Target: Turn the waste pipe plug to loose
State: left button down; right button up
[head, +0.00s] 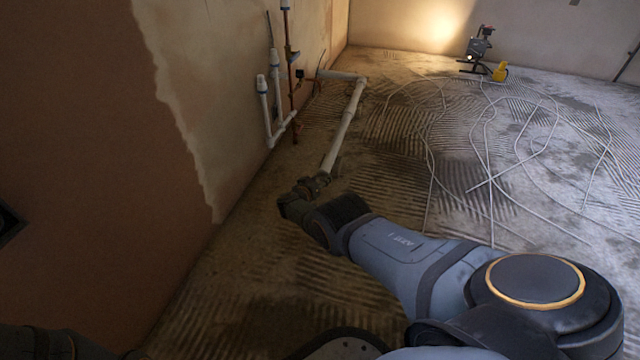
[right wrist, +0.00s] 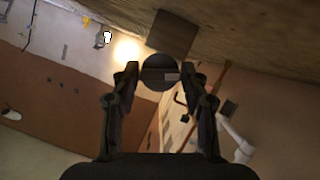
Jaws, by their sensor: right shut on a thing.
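The white waste pipe (head: 345,128) runs along the floor beside the left wall and ends at my right gripper (head: 312,186). In the right wrist view, the dark round plug (right wrist: 160,73) sits between the two fingertips of the right gripper (right wrist: 160,78), which is shut on it. In the head view the gripper and wrist hide most of the pipe end, and I cannot make out the plug's turn there. My left gripper is not in view.
White upright pipes (head: 264,100) and a copper pipe (head: 291,75) stand at the left wall. A work lamp (head: 480,45) and a yellow object (head: 500,71) stand at the back. Loose pale cables (head: 488,150) lie across the ridged floor on the right.

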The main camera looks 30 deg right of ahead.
dwell(0.5)
jog(key=o, duration=1.1)
